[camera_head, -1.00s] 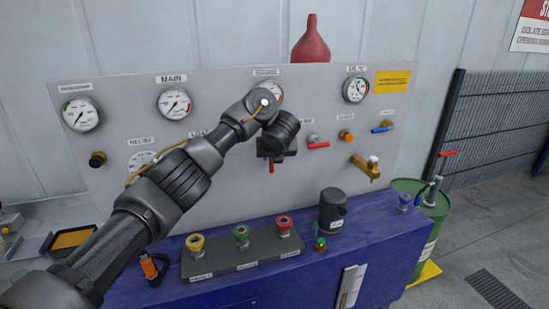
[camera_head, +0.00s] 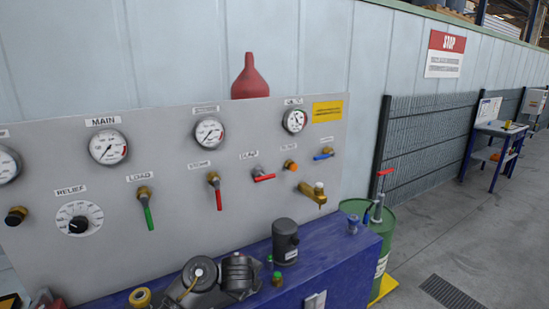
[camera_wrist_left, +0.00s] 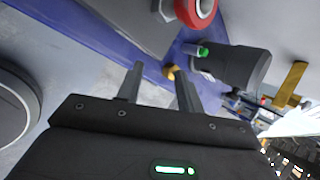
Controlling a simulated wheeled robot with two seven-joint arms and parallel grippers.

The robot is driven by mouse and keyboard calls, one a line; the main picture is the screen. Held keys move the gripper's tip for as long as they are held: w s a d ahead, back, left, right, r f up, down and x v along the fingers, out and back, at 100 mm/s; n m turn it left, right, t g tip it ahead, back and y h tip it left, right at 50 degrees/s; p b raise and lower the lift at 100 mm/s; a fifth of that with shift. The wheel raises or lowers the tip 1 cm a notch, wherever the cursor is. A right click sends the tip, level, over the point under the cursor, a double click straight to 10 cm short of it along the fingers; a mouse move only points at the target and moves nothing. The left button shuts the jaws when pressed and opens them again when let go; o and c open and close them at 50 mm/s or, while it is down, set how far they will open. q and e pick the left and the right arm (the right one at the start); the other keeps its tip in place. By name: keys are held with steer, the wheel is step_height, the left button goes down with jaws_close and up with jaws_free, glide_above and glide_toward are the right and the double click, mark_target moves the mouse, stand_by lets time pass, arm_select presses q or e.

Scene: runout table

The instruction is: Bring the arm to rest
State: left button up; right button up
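Beyond the fingers lie a dark cylinder (camera_wrist_left: 240,68) with a green fitting and a red-ringed coupling (camera_wrist_left: 197,10). The gripper touches neither as far as I can see. My right gripper is in neither view.
A grey panel (camera_head: 110,250) with gauges and levers stands behind the bench. A dark canister (camera_head: 285,242) stands on the bench, right of my arm. A brass tap (camera_head: 313,194) juts from the panel. A green drum (camera_head: 388,235) stands at the right; the floor beyond has free room.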

arm_select(q)
steer(key=s+a+f+n+g, duration=0.1)
steer(key=s+a+f+n, duration=0.1)
steer(key=s+f+n, duration=0.5)
steer(key=s+a+f+n+g, duration=0.1)
steer(key=s+a+f+n, duration=0.2)
steer(key=s, duration=0.8)
steer(key=s+a+n+g, duration=0.1)
steer(key=s+a+n, duration=0.5)
steer(key=s, duration=0.6)
steer(key=s+a+n+g, duration=0.1)
steer(key=s+a+n, duration=0.5)
steer(key=s, duration=0.7)
step_height(320, 180, down, 28)
steer(key=g+b, duration=0.1)
steer(key=b, duration=0.1)
steer(key=s+a+f+g+b, duration=0.1)
steer(key=s+a+f, duration=0.1)
steer(key=s+f, duration=1.5)
steer(key=shift+a+f+g+y, duration=0.25)
steer(key=shift+g+y, duration=0.05)
steer(key=shift+y, duration=0.1)
